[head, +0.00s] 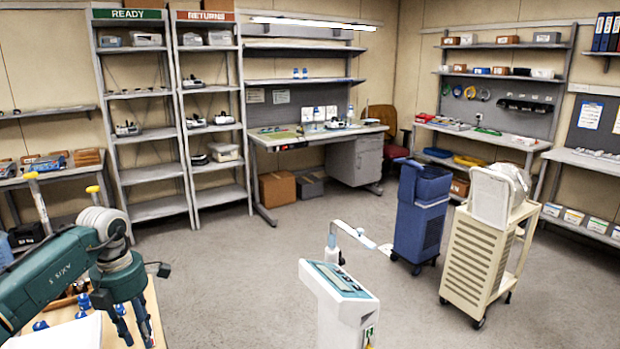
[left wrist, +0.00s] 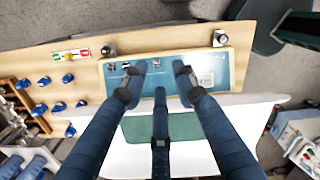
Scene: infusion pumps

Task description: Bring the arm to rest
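My left arm (head: 60,270) comes in from the left in the head view, teal and bent downward at the wrist. Its gripper (head: 130,330) points down over a wooden table (head: 153,300) at the lower left. In the left wrist view the three dark blue fingers of the left gripper (left wrist: 160,82) are spread apart with nothing held between them. Their tips are over a teal panel (left wrist: 205,65) on the wooden table; I cannot tell whether they touch it. My right gripper is in neither view.
A white console stand (head: 340,300), a blue cart (head: 420,215) and a cream cart (head: 485,250) stand to the right. The grey floor (head: 235,275) between is open.

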